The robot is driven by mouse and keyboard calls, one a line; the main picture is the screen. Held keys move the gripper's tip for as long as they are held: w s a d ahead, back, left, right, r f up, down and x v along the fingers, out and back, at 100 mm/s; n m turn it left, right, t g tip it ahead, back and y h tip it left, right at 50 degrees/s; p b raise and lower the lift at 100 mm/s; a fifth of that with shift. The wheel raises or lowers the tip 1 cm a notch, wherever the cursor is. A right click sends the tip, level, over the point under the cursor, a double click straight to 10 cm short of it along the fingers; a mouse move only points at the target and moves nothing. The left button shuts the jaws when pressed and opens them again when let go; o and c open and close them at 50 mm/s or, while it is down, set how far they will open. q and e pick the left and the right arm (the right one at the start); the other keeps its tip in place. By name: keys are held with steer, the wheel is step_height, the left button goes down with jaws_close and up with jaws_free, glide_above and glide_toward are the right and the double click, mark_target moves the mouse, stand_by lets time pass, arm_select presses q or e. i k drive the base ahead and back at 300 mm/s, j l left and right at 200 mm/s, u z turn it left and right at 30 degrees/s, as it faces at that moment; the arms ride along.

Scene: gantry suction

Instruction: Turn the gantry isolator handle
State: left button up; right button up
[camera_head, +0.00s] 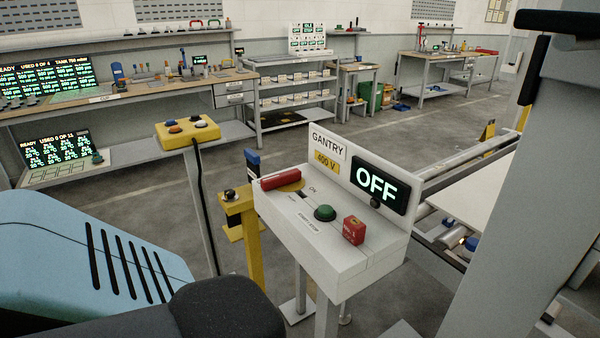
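The gantry isolator is a white box (330,262) on a grey stand in the middle of the head view. Its back panel carries a "GANTRY" label, a yellow "400 V" label and a display (377,185) reading "OFF". A red bar handle (280,178) lies at the left of the sloped top, over a yellow plate (294,188). The word "ON" is printed to the right of the handle. A green button (324,212) and a small red block (354,229) sit further right on the top. Neither of my grippers shows in this view.
A yellow button box (188,131) on a post and a yellow post (250,240) stand left of the isolator. A grey column (500,210) and roller conveyor (462,235) are at right. Workbenches line the back. Open floor lies between.

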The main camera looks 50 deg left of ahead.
mark_target(275, 181)
steer(key=l+u, duration=0.3)
steer(key=j+u, duration=0.1)
steer(key=u, duration=1.45)
steer(key=i+j+u, duration=0.15)
steer(key=u, duration=0.15)
steer(key=i+j+u, duration=0.15)
steer(key=u, duration=0.2)
steer(key=i, duration=0.05)
